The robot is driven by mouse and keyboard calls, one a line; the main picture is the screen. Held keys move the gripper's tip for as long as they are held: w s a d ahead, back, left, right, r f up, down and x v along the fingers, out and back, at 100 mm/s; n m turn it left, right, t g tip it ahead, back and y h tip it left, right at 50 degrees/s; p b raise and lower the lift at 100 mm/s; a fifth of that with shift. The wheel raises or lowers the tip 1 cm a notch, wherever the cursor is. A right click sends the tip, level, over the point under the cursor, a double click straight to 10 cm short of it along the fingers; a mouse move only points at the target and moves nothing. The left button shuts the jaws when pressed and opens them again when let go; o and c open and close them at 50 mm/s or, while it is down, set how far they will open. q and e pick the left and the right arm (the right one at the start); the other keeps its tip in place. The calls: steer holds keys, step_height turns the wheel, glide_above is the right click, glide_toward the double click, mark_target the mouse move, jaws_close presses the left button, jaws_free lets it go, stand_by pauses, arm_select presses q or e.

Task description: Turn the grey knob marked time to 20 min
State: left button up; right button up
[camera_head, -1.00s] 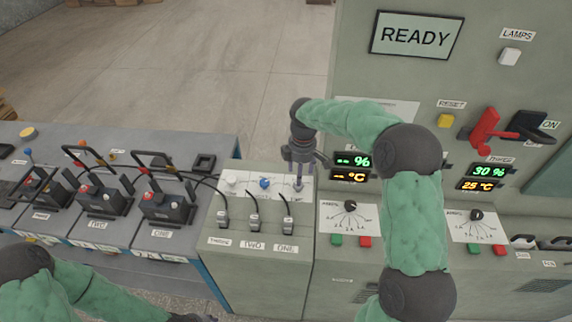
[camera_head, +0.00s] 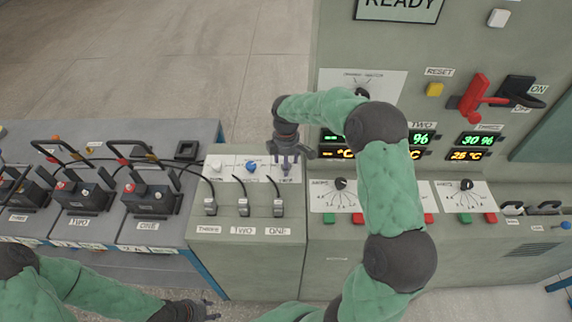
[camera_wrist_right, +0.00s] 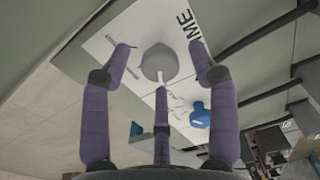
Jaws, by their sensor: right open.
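The grey knob (camera_wrist_right: 160,62) shows in the right wrist view on a white plate, beside the printed word TIME (camera_wrist_right: 183,20). The small scale marks around it are too blurred to read. My right gripper (camera_wrist_right: 162,48) is open, with its two side fingers apart on either side of the knob and a third finger below it; no clear contact shows. In the head view my right gripper (camera_head: 287,170) hangs over the right end of the white knob plate (camera_head: 234,179) and hides most of the knob. My left gripper (camera_head: 205,310) is low at the bottom edge, its jaws unclear.
A blue knob (camera_head: 251,167) and a whitish knob (camera_head: 217,165) sit left on the same plate. Black plugs with cables (camera_head: 243,206) stand in front. A tall panel with displays, a red lever (camera_head: 474,98) and a yellow button (camera_head: 435,89) rises to the right.

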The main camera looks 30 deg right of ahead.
steer(key=shift+f, duration=0.3)
steer(key=c, duration=1.1)
steer(key=shift+c, duration=0.2)
